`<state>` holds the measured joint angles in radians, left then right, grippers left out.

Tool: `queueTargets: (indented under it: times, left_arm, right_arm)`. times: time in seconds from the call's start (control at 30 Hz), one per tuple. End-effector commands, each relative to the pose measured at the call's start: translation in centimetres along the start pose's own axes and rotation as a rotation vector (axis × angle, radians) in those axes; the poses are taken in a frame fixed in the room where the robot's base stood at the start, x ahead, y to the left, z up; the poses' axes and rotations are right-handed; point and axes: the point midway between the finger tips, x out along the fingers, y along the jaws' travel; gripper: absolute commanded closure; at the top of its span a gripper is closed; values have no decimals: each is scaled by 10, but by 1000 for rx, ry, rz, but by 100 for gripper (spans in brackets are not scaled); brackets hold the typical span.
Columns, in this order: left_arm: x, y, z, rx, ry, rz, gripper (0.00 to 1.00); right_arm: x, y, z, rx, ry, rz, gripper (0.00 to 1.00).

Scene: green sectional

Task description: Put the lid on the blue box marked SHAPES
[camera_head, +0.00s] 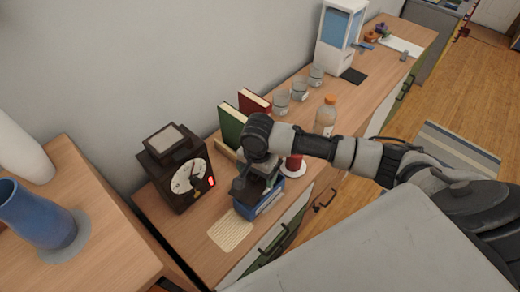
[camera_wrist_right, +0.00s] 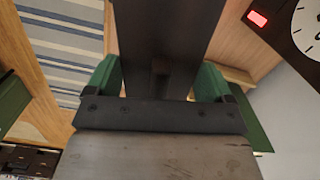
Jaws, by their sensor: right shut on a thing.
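The blue box (camera_head: 247,213) stands on the wooden sideboard, in front of the dark clock; its marking is too small to read. My right gripper (camera_head: 258,178) is directly over the box in the head view and hides much of its top. It is shut on what appears to be the lid, largely hidden by the gripper. In the right wrist view, green parts (camera_wrist_right: 209,82) show on both sides of the dark gripper (camera_wrist_right: 160,75). I cannot tell whether the lid touches the box rim. My left gripper is not in view.
A dark clock (camera_head: 178,172) is left of the box, with green (camera_head: 232,127) and red books (camera_head: 254,102) behind. A ribbed mat (camera_head: 231,232) lies in front. A red item on a white saucer (camera_head: 293,170), a bottle (camera_head: 326,115) and glasses (camera_head: 299,90) stand to the right.

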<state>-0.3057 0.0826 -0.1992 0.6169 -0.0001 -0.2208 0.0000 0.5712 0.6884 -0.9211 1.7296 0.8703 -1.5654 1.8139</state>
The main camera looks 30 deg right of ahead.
Motion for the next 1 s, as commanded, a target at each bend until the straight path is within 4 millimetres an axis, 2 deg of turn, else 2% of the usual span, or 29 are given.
queueTargets:
  times: [0.03, 0.13, 0.27, 0.57, 1.0]
  left_arm:
    - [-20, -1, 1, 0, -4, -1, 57]
    - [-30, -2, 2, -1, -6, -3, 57]
    - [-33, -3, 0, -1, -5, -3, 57]
    - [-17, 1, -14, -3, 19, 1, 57]
    - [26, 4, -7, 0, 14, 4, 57]
  right_arm:
    - [-9, 0, -3, 57, 3, 5, 40]
    - [-5, 0, -9, 146, 12, 7, 40]
    - [0, 0, -13, 202, 19, 6, 40]
    - [13, 0, -14, 209, 21, 4, 40]
    - [44, 1, -14, 206, 22, 5, 40]
